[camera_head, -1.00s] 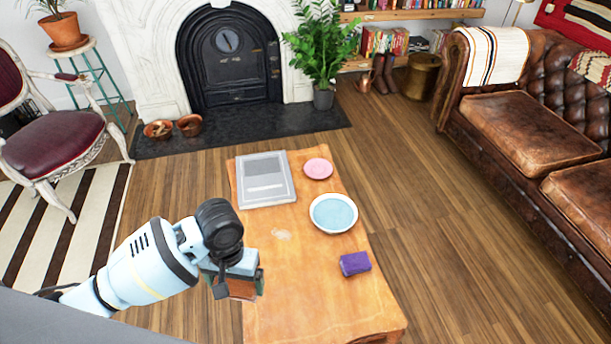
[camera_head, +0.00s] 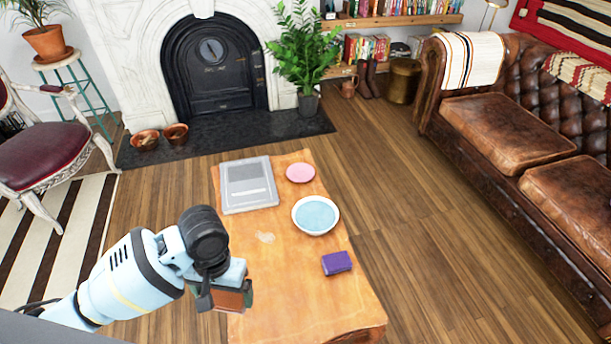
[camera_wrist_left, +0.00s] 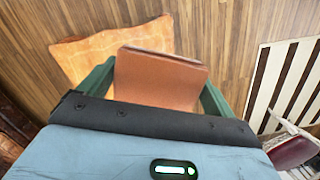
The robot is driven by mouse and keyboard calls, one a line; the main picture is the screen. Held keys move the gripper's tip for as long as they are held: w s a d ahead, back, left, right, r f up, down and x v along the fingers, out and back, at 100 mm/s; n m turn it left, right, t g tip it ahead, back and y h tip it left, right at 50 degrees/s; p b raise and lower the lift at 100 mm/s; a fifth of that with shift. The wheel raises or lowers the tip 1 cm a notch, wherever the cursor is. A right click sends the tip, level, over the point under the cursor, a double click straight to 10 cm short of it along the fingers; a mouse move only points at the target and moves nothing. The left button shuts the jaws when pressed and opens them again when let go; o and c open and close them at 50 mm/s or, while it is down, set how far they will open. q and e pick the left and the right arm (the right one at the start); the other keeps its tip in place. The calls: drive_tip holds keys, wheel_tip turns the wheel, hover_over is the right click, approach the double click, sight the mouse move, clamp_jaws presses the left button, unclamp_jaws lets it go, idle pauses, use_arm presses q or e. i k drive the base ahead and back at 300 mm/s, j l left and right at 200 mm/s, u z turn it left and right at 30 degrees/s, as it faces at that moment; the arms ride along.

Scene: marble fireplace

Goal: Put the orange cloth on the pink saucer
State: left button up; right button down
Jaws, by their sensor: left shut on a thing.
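The orange cloth, a folded brownish-orange block (camera_wrist_left: 158,82), is between the two green fingers of my left gripper (camera_wrist_left: 157,88) in the left wrist view. In the head view my left gripper (camera_head: 230,292) is shut on it at the left edge of the wooden table (camera_head: 290,308), near its front. The cloth shows only in part there, behind the gripper body. The pink saucer (camera_head: 300,173) lies on the far part of the table, beyond and right of my left gripper, and looks empty. My right gripper is not in view.
A grey book-like slab (camera_head: 248,185) lies left of the saucer. A white bowl with a blue inside (camera_head: 316,215) stands just nearer than the saucer. A purple block (camera_head: 337,263) lies nearer right. The middle and front of the table are mostly clear.

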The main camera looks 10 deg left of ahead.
sight(300, 173)
drive_tip(key=k+l, duration=0.1)
drive_tip(key=l, duration=0.7)
drive_tip(key=l+u, duration=0.1)
drive_tip(key=l, duration=0.65)
drive_tip(key=i+l+u, duration=0.1)
drive_tip(key=l, duration=0.7)
drive_tip(key=i+l, duration=0.15)
drive_tip(key=l, duration=0.25)
drive_tip(key=i+l+u, duration=0.15)
drive_tip(key=l, duration=0.2)
drive_tip(key=i+l+u, duration=0.15)
drive_tip(key=i+l, duration=0.45)
drive_tip(key=l, duration=0.15)
drive_tip(key=i+l+u, duration=0.1)
drive_tip(key=i, duration=0.4)
drive_tip(key=i+l+u, duration=0.1)
drive_tip(key=i+l, duration=0.2)
drive_tip(key=i, duration=0.2)
drive_tip(key=i+j+u, duration=0.1)
drive_tip(key=i+j, duration=0.2)
drive_tip(key=i+j+u, duration=0.1)
drive_tip(key=i, duration=0.4)
drive_tip(key=i+j, duration=0.1)
drive_tip(key=j, duration=0.2)
drive_tip(key=i+j, duration=0.1)
drive_tip(key=j, duration=0.2)
drive_tip(key=i+j, duration=0.1)
drive_tip(key=j, duration=0.2)
